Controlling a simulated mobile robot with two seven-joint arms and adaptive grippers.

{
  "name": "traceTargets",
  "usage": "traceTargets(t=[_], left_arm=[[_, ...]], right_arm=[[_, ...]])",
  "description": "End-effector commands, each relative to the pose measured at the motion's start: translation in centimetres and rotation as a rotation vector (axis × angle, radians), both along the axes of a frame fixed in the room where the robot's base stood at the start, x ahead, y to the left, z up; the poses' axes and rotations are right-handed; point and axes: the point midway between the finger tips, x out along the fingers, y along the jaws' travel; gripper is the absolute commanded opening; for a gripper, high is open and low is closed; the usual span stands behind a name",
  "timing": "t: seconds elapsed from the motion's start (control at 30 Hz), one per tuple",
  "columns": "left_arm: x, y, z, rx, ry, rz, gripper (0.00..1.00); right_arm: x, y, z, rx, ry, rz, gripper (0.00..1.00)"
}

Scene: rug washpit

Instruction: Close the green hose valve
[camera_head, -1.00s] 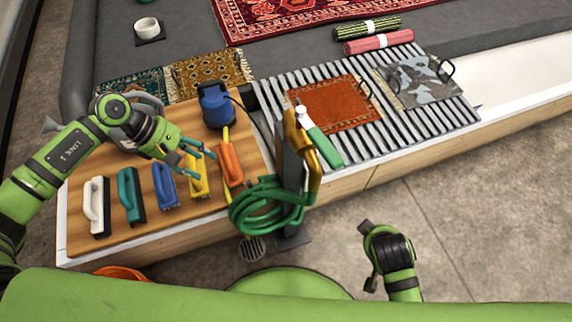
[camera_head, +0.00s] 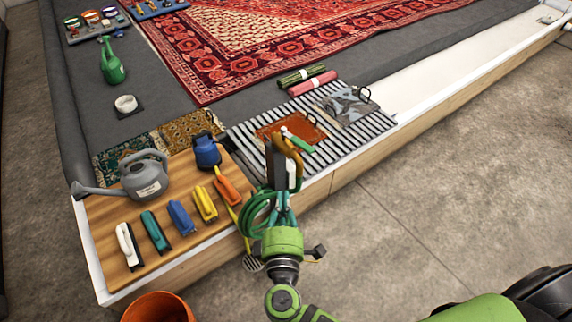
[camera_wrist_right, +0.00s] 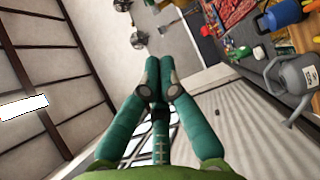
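The green hose valve lever (camera_head: 302,144) sticks out to the right from the top of the brass pipe (camera_head: 290,150), angled slightly downward. The pipe stands on a dark post at the front edge of the washpit. A coiled green hose (camera_head: 256,208) hangs beside the post. My right gripper (camera_head: 284,198) is in front of the post, below the lever, and not on it. In the right wrist view its teal fingers (camera_wrist_right: 159,80) come together at the tips with nothing visible between them. The valve cannot be made out there. My left gripper is out of view.
A wooden board (camera_head: 190,240) at left holds several brushes, a grey watering can (camera_head: 145,175) and a blue pump (camera_head: 207,152). A slatted rack (camera_head: 250,145) with small rugs lies behind the post. An orange bucket (camera_head: 158,308) stands at lower left. Concrete floor (camera_head: 430,190) is open at right.

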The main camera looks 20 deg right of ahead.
Motion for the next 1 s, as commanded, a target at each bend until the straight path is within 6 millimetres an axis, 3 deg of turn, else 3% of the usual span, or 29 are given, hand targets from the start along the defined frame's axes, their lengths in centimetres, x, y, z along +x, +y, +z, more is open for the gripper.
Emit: traceTargets(t=[0.27, 0.6, 0.8, 1.0], left_arm=[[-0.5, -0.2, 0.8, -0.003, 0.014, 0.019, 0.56], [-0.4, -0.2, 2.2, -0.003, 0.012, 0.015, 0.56], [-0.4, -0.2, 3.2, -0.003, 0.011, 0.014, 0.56], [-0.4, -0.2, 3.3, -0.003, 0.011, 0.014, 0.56]], right_arm=[[3.0, -0.7, 0.5, -0.007, -0.007, 0.002, 0.0], [9.9, -2.6, 0.5, -0.007, -0.005, 0.002, 0.0], [11.1, -5.1, 0.4, -0.007, -0.003, 0.003, 0.0], [11.6, -6.0, 0.2, -0.005, -0.003, 0.003, 0.0]])
